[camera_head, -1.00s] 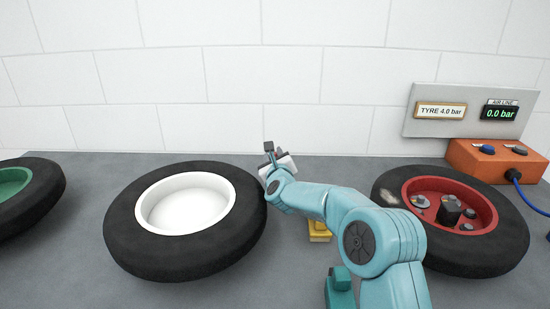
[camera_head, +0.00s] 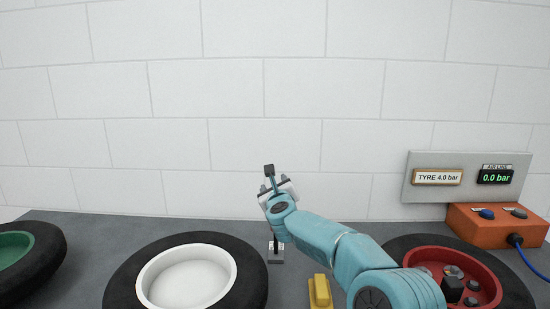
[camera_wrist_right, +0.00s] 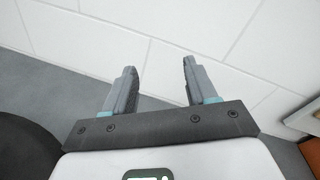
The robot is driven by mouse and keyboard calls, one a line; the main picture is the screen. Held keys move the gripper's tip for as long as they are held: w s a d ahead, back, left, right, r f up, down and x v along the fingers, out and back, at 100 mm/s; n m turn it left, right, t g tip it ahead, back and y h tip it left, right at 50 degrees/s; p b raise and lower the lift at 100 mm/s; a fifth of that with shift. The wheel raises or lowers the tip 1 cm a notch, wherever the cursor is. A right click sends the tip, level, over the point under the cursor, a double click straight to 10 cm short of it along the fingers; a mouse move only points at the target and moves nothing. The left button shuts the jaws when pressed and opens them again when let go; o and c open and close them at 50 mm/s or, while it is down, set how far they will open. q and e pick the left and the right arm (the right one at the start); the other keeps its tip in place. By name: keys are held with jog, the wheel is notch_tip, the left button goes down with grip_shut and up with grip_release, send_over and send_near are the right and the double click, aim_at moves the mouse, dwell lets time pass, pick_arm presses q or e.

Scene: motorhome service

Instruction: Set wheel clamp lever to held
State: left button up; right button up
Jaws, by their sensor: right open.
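No lever is clearly marked. A small metal base with a short dark upright (camera_head: 276,254) stands on the bench behind my right wrist. Its upper part is hidden by my arm, so I cannot tell whether it is the wheel clamp lever or how it is set. A yellow block (camera_head: 320,292) lies to its right. My right gripper (camera_head: 273,183) is raised above the base, in front of the wall. In the right wrist view the gripper (camera_wrist_right: 160,67) is open and empty, its fingers apart before the white wall. My left gripper is not in view.
A tyre with a white rim (camera_head: 146,273) lies left, a red-rimmed one (camera_head: 409,258) right, and a green-rimmed one (camera_head: 50,262) far left. An orange box (camera_head: 476,232) with a blue hose stands under a grey panel (camera_head: 467,160) reading TYRE 4.0 bar and AIR LINE 0.0 bar.

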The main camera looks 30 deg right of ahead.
pick_arm(q)
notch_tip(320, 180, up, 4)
jog(key=p, duration=0.2)
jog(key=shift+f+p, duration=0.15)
jog(key=shift+p, duration=0.15)
pick_arm(e)
notch_tip(320, 180, up, 6)
jog(key=shift+r, duration=0.2)
